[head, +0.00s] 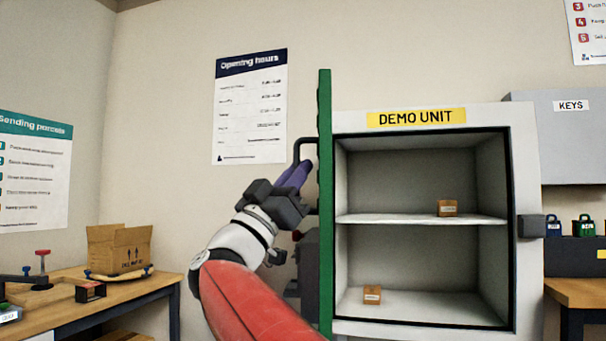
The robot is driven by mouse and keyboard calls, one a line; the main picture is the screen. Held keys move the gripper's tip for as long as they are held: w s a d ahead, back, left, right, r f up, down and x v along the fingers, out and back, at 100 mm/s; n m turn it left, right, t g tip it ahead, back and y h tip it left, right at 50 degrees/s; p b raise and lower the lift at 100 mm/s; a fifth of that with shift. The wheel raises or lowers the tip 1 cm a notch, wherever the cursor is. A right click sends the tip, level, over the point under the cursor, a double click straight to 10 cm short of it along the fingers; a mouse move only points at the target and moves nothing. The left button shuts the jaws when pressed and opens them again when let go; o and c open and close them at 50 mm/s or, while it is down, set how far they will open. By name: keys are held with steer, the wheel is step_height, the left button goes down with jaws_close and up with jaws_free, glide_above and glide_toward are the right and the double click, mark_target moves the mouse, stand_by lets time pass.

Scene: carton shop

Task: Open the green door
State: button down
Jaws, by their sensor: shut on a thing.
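The green door (325,230) belongs to the white cabinet labelled DEMO UNIT (523,190). It stands swung open, seen nearly edge-on at the cabinet's left side, and the inside is exposed. A dark bar handle (297,148) sticks out from the door's left face. My gripper (303,170), with purple fingers, is at this handle from the left and shut on it. The fingers partly hide the handle's lower part.
Small cartons sit on the cabinet's shelf (447,208) and floor (372,294). A wooden bench (150,284) with an open carton (120,248) stands at left. A grey KEYS box (570,150) hangs at right, above padlocks. A dark object, partly hidden, is behind my arm beside the door.

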steer(key=shift+d+r, duration=0.15)
steer(key=shift+r, duration=0.05)
steer(key=c, duration=1.5)
jaws_free()
steer(key=shift+w+f, duration=0.1)
steer(key=shift+w, duration=0.05)
steer(key=b+v, duration=0.2)
steer(key=v, duration=0.6)
